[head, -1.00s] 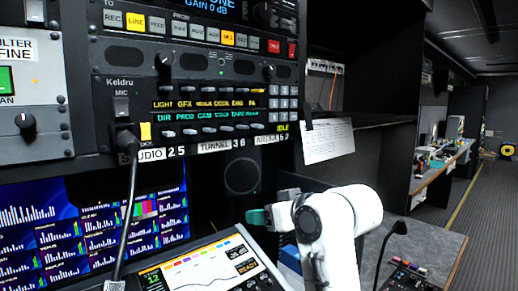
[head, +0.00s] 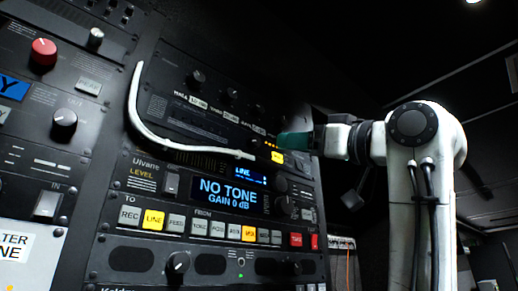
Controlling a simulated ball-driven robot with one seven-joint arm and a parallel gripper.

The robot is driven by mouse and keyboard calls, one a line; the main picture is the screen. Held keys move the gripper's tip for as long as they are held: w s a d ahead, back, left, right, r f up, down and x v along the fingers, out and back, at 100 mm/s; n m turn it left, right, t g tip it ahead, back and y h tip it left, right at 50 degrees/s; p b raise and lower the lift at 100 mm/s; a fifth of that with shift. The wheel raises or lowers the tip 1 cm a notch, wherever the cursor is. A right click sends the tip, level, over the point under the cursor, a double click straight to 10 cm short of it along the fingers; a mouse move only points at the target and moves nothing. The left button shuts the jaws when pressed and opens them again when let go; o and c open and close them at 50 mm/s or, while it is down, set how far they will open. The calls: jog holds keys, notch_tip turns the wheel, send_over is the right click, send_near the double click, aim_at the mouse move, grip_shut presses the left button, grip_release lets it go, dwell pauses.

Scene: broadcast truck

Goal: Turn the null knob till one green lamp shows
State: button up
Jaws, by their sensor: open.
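My gripper (head: 284,141) reaches in from the right with teal fingertips at the right part of the upper rack panel. It is open and seen side-on, with nothing visible between the fingers. A row of small amber lamps (head: 271,144) and a lit yellow square (head: 277,157) are close by its tips. Whether the tips touch the panel I cannot tell. Several small black knobs, one of them here (head: 196,78), sit on this panel to the left of the gripper. I cannot read a null label on any knob. No lit green lamp is clear on this panel; the gripper covers part of it.
A white cable (head: 150,135) loops across the panel's left and lower edge. Below is a unit with a blue display (head: 228,193) reading NO TONE. A red knob (head: 43,52) and a black knob (head: 64,118) are on the left rack.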

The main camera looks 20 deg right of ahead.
aim_at(257, 143)
jog(key=p+x, duration=0.4)
jog(key=x, duration=0.5)
jog(key=shift+r, duration=0.1)
jog(key=shift+p+x, duration=0.4)
jog(key=shift+x, duration=0.4)
jog(key=shift+a, duration=0.1)
grip_shut()
